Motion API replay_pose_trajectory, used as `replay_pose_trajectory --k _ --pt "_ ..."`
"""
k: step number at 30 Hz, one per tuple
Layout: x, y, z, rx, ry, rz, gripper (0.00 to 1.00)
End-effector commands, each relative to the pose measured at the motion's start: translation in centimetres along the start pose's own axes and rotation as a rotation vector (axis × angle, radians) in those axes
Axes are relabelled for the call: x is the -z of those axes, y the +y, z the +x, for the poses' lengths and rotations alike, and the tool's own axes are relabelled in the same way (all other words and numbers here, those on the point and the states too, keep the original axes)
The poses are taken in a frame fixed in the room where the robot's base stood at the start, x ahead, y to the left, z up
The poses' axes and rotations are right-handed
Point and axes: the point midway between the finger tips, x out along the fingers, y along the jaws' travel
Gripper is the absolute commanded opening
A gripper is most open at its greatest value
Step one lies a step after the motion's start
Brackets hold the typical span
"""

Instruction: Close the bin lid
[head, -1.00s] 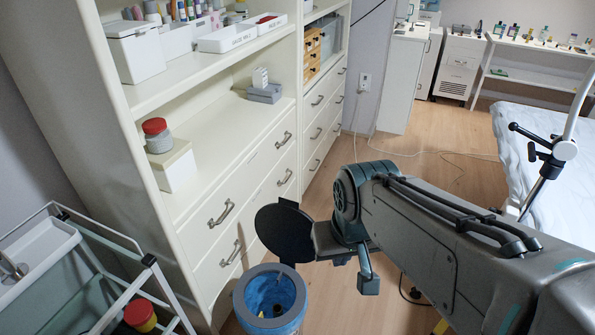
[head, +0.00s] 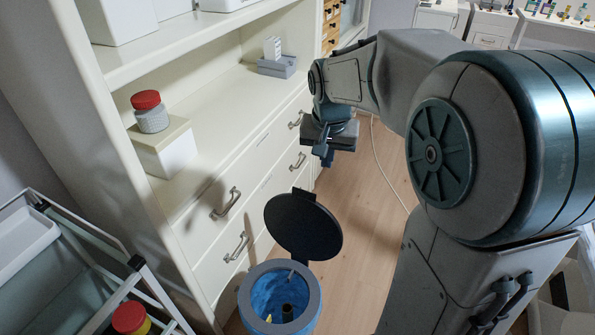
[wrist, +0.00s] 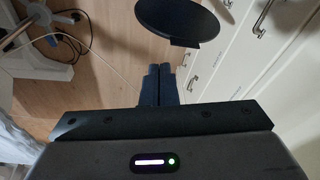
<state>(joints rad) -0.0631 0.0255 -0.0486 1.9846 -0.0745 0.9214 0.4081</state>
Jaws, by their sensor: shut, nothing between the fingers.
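The bin (head: 252,302) stands on the floor in front of the drawers, with a blue liner inside and a grey rim. Its round black lid (head: 303,226) is open, standing up and tilted from the far side of the rim. The lid also shows at the top of the wrist view (wrist: 178,20). My gripper (head: 326,160) is above and behind the lid, to its right, apart from it. In the wrist view my gripper (wrist: 159,68) has its two fingers together with nothing between them. Some dark and yellow items lie in the bin.
A white cabinet with drawers (head: 215,225) runs along the left side of the bin, its handles sticking out. A trolley (head: 80,265) stands at the lower left, with a red-lidded jar (head: 130,318). Wooden floor (head: 350,225) is clear right of the lid.

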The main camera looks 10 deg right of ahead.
Motion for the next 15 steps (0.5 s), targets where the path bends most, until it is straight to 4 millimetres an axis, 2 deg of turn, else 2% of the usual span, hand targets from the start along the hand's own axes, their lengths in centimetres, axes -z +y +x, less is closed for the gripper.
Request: replay_pose_trajectory --k 1,6,12,15 --pt "1.3 -0.8 2.6 -0.009 -0.004 0.025 0.00" --pt "5.8 -3.0 8.0 -0.039 0.000 0.124 0.00" --pt "9.1 -4.9 12.8 -0.065 0.010 0.208 0.00" --pt "10.0 -5.3 14.1 -0.072 0.013 0.232 0.00"
